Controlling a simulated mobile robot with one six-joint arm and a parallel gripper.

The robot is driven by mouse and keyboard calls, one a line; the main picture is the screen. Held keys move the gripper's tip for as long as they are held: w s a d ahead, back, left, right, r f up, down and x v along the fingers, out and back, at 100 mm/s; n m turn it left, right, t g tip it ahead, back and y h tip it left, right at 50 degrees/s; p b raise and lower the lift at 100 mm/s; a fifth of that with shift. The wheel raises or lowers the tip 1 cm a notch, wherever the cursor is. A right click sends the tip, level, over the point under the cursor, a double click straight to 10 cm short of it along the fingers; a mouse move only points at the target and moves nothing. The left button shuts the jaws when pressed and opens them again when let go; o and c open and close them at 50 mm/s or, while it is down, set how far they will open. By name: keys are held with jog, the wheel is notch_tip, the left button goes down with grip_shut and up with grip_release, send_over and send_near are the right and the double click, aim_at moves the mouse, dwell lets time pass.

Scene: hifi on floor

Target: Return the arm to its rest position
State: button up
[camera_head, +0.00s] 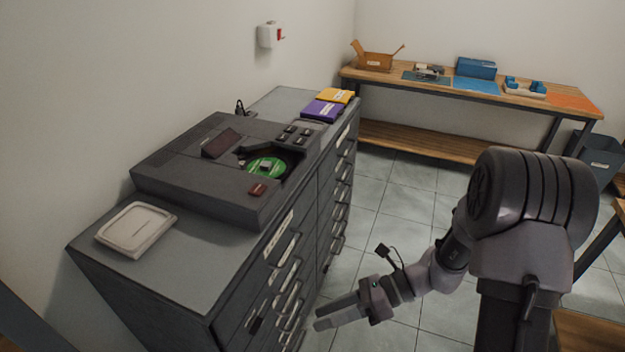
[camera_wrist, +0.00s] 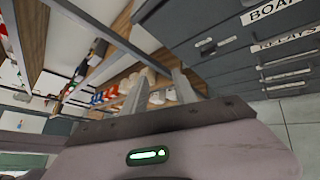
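My gripper (camera_head: 336,315) hangs low in front of the drawer cabinet in the head view, above the tiled floor, apart from the cabinet. My arm reaches left from its thick column at the right, bent down at the elbow. In the wrist view my gripper (camera_wrist: 160,90) shows two fingers spread with a gap between them and nothing held. The hi-fi unit (camera_head: 215,165) sits on the cabinet top with a green disc (camera_head: 266,167) in its open well.
The grey drawer cabinet (camera_head: 200,275) stands along the left wall. A wooden workbench (camera_head: 450,85) stands at the back. Tiled floor (camera_head: 405,190) between them is clear.

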jog(key=s+d+r+n+t+h, duration=0.3)
jog(key=s+r+n+t+h, duration=0.1)
jog(key=r+n, duration=0.5)
jog(key=s+d+r+n+t+h, duration=0.3)
jog(key=s+r+n+h, duration=0.4)
jog(key=r+n, duration=0.3)
jog(key=shift+s+d+t, duration=0.2)
jog(key=shift+d+t, duration=0.1)
jog(key=shift+t, duration=0.1)
